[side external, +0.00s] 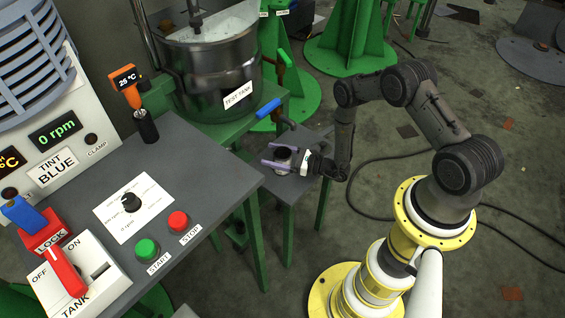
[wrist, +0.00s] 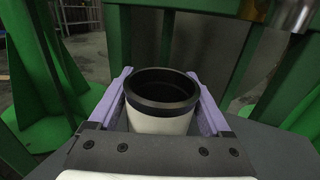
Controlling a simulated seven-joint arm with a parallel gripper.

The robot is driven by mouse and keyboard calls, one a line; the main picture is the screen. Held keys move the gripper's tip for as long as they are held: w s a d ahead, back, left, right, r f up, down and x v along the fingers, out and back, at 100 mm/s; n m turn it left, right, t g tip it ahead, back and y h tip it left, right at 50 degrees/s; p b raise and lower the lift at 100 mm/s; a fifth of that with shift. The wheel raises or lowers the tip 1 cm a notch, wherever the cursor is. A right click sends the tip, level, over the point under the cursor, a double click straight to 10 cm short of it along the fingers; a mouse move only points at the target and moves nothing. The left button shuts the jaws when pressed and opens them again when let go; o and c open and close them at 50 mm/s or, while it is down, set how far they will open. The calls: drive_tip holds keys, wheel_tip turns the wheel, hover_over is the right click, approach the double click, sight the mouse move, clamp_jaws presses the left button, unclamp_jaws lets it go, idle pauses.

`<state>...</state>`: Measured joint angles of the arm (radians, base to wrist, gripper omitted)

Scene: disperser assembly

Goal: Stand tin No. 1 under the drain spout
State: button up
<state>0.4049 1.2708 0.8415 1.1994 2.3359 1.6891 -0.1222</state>
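The tin (wrist: 160,122) is pale with a dark rim and an open top; no number is readable on it. It stands upright between the lilac fingers of my gripper (wrist: 162,100), which appear to press on both sides. In the side external view my gripper (side external: 282,157) reaches in from the right, with the dark mouth of the tin (side external: 284,152) between its fingers. The drain spout (side external: 287,122) sticks out below the test tank, above and slightly behind the tin. I cannot tell whether the tin touches the small table.
The small grey table (side external: 301,186) carries free room around the gripper. The test tank (side external: 212,78) stands on a green frame, with a blue valve handle (side external: 268,108) near the spout. The control desk (side external: 190,150) lies to the left. Green legs (wrist: 118,40) stand close behind the tin.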

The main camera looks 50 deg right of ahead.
drive_tip(key=c, duration=1.2)
